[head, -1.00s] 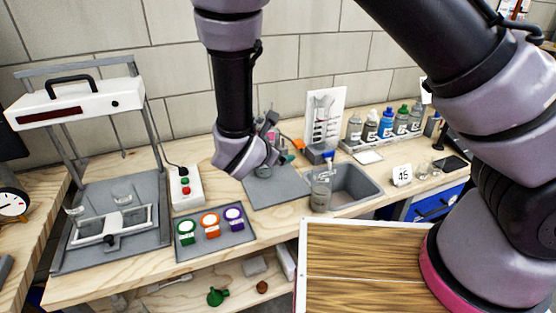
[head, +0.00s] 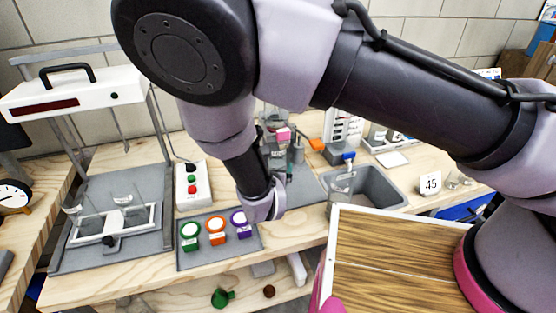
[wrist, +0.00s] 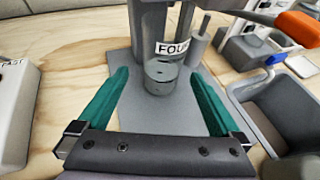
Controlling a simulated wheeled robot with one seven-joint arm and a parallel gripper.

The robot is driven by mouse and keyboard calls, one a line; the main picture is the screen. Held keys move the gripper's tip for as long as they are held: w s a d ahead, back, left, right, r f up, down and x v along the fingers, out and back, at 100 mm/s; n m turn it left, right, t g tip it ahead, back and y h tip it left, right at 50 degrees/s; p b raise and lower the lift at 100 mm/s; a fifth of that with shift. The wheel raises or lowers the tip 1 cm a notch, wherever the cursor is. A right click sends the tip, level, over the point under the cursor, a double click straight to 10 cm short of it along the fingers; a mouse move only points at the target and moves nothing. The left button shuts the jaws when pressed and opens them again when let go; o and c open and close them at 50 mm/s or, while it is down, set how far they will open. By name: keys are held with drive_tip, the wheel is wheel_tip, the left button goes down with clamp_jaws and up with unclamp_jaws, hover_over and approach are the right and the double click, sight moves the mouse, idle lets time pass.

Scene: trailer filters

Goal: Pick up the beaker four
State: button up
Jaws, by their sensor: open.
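In the wrist view, a small clear-grey glass beaker (wrist: 160,80) stands upright on the grey base plate (wrist: 140,118) of a stand. A white label (wrist: 172,48) reading "FOU", its end cut off, sits just behind and above the beaker. My gripper (wrist: 159,77) is open, with one teal finger on each side of the beaker and clear gaps to both. Nothing is held. In the head view my arm hides the gripper and this beaker.
Behind the beaker rise a grey column (wrist: 150,25) and a thin post (wrist: 199,35). A sink (head: 375,187) lies to the right, with another glass beaker (head: 341,186) at its left edge. A tray of coloured-lid jars (head: 217,240) lies at the front left.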

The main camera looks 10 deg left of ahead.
sight(275, 163)
drive_tip(key=x, duration=0.6)
drive_tip(key=shift+w, duration=0.3)
drive_tip(key=c, duration=1.5)
drive_tip(key=shift+c, duration=0.2)
drive_tip(key=shift+r, duration=0.15)
